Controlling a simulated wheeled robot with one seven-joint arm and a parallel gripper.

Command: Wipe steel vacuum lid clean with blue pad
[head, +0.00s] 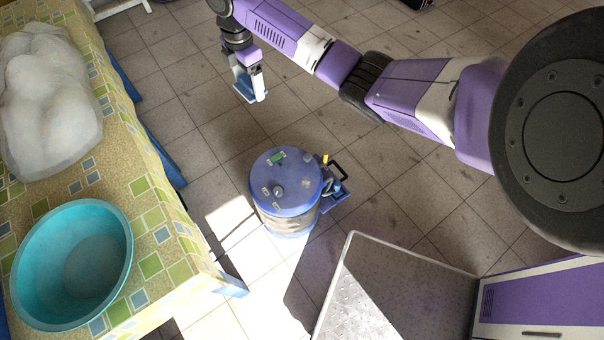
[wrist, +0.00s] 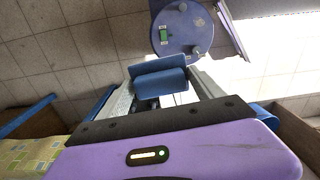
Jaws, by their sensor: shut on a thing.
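The vacuum (head: 290,222) stands upright on the tiled floor in the middle of the head view. Its round lid (head: 287,171) looks blue, with a green patch, a grey knob and small labels on top. A faint brownish smudge seems to show on the lid's right side. My gripper (head: 250,86) is shut on the blue pad (head: 252,97), up and left of the vacuum in the head view and apart from it. In the wrist view the pad (wrist: 159,80) sits between the fingers, and the lid (wrist: 183,29) shows beyond it. The fingers partly hide the pad.
A table (head: 150,255) with a patterned cloth runs along the left. It carries a turquoise basin (head: 117,265) and a whitish, bag-like bundle (head: 45,100). A grey metal-topped unit (head: 400,290) stands at lower right. Tiled floor around the vacuum is mostly clear.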

